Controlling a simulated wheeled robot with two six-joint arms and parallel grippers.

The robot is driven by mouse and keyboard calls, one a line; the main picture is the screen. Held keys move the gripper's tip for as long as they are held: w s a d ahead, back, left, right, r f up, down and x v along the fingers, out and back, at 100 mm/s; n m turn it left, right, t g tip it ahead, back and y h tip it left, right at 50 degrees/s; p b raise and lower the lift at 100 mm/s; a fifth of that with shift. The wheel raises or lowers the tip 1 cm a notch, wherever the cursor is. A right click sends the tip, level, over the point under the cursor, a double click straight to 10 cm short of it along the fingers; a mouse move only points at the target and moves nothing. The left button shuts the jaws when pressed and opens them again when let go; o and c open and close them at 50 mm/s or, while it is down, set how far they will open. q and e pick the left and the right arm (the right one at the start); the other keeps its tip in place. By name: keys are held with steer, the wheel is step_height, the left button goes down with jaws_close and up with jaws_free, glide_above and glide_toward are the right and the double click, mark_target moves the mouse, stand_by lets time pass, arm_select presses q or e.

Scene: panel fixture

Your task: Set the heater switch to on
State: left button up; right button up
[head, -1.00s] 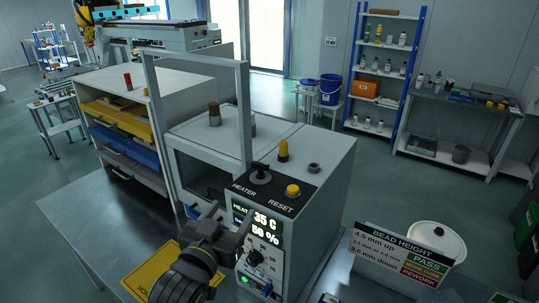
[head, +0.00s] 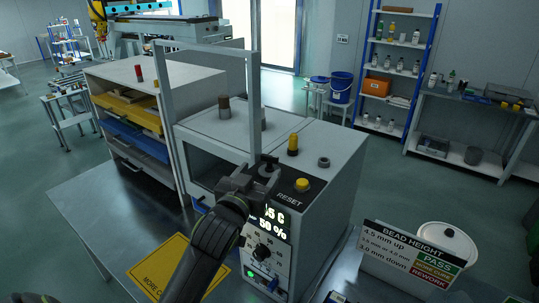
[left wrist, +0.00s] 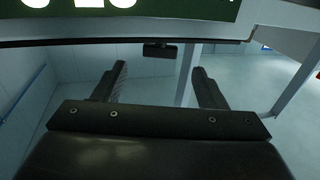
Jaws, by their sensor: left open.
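The heater switch (head: 268,162) is a dark knob on the black top strip of the grey control box (head: 325,207). It stands beside the yellow reset button (head: 302,185). My left gripper (head: 262,178) is open at the front of the switch and hides the HEATER label and part of the display. In the left wrist view the open fingers (left wrist: 158,88) are apart and empty. A dark block (left wrist: 160,50), seemingly the switch handle, shows beyond and between them. I cannot tell which way the switch is set. My right gripper is not in view.
A grey upright frame (head: 254,105) rises just behind the switch. A yellow-topped post (head: 293,144) and a dark ring (head: 324,162) stand on the box top. A bead height sign (head: 412,254) stands at right. The metal table (head: 100,225) is mostly clear at left.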

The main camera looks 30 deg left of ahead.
mark_target(269, 160)
arm_select(q)
steer(key=w, duration=0.2)
steer(key=w+p, duration=0.1)
steer(key=w, duration=0.1)
steer(key=w+p, duration=0.1)
steer(key=w, duration=0.1)
steer(key=shift+w+a, duration=0.2)
steer(key=shift+a, duration=0.2)
steer(key=shift+w+a, duration=0.1)
steer(key=shift+w, duration=0.55)
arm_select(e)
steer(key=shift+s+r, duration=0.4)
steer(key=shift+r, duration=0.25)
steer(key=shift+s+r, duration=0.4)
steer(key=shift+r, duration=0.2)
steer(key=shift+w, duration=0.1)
arm_select(q)
steer(key=shift+c, duration=0.8)
steer(key=c, duration=0.8)
